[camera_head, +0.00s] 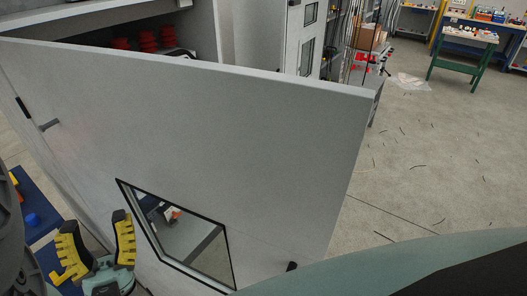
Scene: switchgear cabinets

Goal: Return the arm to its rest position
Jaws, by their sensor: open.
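My gripper (96,246) shows at the lower left, with yellow ribbed fingers spread apart and nothing between them. It is in front of the grey cabinet door (240,130), near the door's lower left part. The door stands open and fills the middle of the view. I cannot tell whether the gripper touches the door. Most of my arm is out of view.
Behind the door, the cabinet interior holds red stacked parts (147,40). A blue surface (38,205) with small items lies at the left edge. Open concrete floor (430,150) with scattered dark bits is at the right. A green-legged workbench (468,45) stands at the far right.

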